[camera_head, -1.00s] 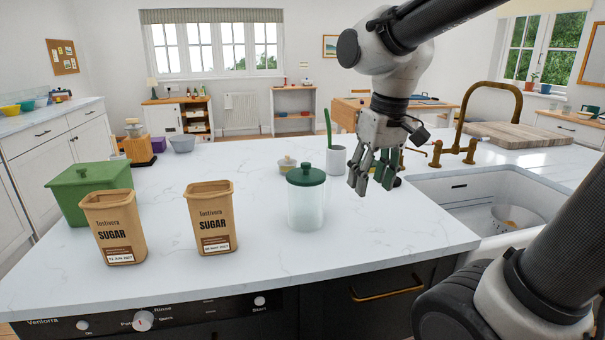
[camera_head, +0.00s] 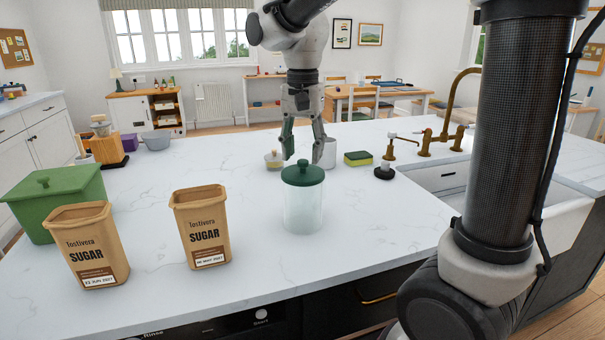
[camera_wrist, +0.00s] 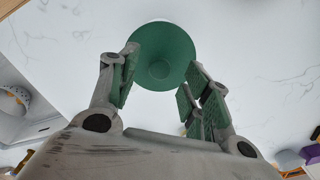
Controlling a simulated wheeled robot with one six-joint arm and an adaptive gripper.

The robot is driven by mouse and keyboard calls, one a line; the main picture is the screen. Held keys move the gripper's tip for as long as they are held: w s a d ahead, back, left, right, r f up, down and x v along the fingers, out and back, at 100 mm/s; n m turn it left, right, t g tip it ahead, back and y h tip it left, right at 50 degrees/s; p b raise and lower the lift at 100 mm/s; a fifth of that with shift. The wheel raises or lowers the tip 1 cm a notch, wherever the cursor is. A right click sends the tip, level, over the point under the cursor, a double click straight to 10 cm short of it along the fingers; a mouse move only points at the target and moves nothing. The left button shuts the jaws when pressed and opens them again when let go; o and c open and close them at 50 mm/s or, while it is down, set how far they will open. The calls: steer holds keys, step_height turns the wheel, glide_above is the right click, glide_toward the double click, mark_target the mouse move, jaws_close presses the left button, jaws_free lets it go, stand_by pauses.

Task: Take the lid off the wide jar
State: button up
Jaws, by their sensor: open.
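The wide jar (camera_head: 303,211) is a clear, frosted-looking jar standing upright on the white counter. Its green lid (camera_head: 303,173), with a round knob on top, sits on it. In the wrist view the lid (camera_wrist: 161,45) is a green disc just beyond the fingertips, with its knob between their lines. My gripper (camera_head: 303,150) is open and empty, pointing down, with its fingertips a little above the lid and apart from it in the head view. The wrist view also shows my gripper (camera_wrist: 158,88) with fingers spread to either side of the lid's lower part.
Two sugar bags (camera_head: 88,245) (camera_head: 203,225) and a green bin (camera_head: 55,200) stand left of the jar. Behind it are a white cup (camera_head: 328,153), a small lidded pot (camera_head: 273,159) and a sponge (camera_head: 358,158). The sink (camera_wrist: 15,100) is to the right.

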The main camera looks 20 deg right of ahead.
mark_target(303, 160)
step_height(303, 160, down, 3)
steer(key=shift+f, duration=0.15)
steer(key=c, duration=1)
